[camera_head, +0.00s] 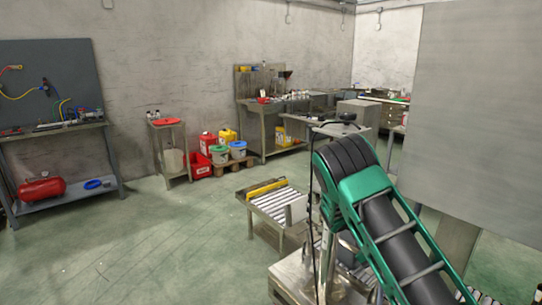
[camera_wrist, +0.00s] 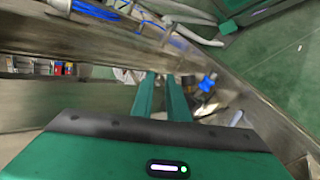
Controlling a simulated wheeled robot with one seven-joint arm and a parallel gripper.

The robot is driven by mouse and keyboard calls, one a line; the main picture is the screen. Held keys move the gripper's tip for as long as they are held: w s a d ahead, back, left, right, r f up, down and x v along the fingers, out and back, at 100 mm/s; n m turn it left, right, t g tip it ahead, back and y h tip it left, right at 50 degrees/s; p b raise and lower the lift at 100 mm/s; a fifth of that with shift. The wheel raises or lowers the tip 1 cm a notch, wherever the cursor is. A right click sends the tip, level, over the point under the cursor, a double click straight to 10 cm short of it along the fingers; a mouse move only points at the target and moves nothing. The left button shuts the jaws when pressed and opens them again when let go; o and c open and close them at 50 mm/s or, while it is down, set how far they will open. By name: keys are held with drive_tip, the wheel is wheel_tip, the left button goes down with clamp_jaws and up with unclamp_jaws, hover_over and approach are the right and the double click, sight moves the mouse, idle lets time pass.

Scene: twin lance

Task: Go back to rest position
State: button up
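My gripper (camera_wrist: 159,80) shows in the wrist view, with a green body and two green fingers reaching forward. A narrow gap shows between the fingers, and I see nothing held in it. The fingers point toward a cluttered spot with a blue item (camera_wrist: 207,82) and a dark, round item beside it. I cannot tell whether the fingers touch anything there. The head view does not show the gripper's fingers.
A low roller conveyor (camera_head: 272,207) stands ahead in the head view. A large grey panel (camera_head: 480,120) fills the right side. A workbench (camera_head: 60,130) stands at the left, and buckets (camera_head: 220,155) stand by the wall. The green floor at front left is clear.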

drive_tip(key=s+d+r+t+y, duration=0.35)
drive_tip(key=s+r+y, duration=0.25)
drive_tip(key=s+r, duration=0.9)
drive_tip(key=s+a+r+t, duration=0.1)
drive_tip(key=s+r+t, duration=0.1)
drive_tip(key=s, duration=0.5)
drive_tip(key=s+a+r+t+y, duration=0.1)
drive_tip(key=s+a+r+t, duration=0.1)
drive_tip(key=s, duration=0.5)
drive_tip(key=shift+s+a+r+y, duration=0.15)
drive_tip(key=shift+s+r+y, duration=0.15)
drive_tip(key=shift+r, duration=0.3)
drive_tip(key=shift+d, duration=0.45)
idle(0.5)
